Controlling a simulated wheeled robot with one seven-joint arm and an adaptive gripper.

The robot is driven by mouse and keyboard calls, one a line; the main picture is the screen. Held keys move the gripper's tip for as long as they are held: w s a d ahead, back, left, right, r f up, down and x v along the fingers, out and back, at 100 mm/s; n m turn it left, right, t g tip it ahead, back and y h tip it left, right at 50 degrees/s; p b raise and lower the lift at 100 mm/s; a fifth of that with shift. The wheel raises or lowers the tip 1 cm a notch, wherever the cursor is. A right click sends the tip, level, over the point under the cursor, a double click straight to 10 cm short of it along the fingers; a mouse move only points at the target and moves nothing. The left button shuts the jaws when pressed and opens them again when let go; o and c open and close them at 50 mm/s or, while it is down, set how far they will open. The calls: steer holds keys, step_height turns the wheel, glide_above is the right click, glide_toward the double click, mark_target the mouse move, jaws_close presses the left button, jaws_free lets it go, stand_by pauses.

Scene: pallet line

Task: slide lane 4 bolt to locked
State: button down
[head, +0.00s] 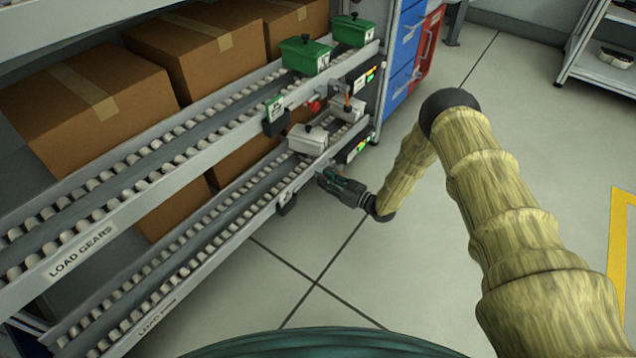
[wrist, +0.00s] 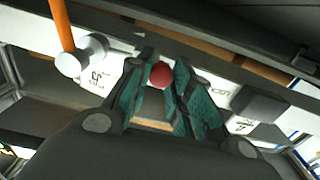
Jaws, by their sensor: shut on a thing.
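My gripper (head: 322,176) is at the front rail of the lower roller lane, near its right end. In the wrist view, its green-padded fingers (wrist: 160,88) are closed around a red ball knob (wrist: 161,75), which is the bolt's handle. The knob is hidden behind the gripper in the head view. The white rail (wrist: 215,92) behind the knob carries dark printed marks, too small and tilted to read. Whether the bolt sits at the locked end cannot be told.
Another red knob (head: 313,106) shows on the upper lane's rail. A white lidded bin (head: 307,140) stands on the lower lane, and green bins (head: 305,56) stand above. In the wrist view, a dark block (wrist: 262,103) is right of the fingers and an orange rod (wrist: 62,25) is left. The floor beside the rack is clear.

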steer(key=shift+w+d, duration=0.2)
steer(key=shift+d, duration=0.05)
steer(key=c, duration=1.3)
jaws_free()
steer(key=shift+s, duration=0.1)
steer(key=v, duration=1.2)
steer(key=shift+a, duration=0.1)
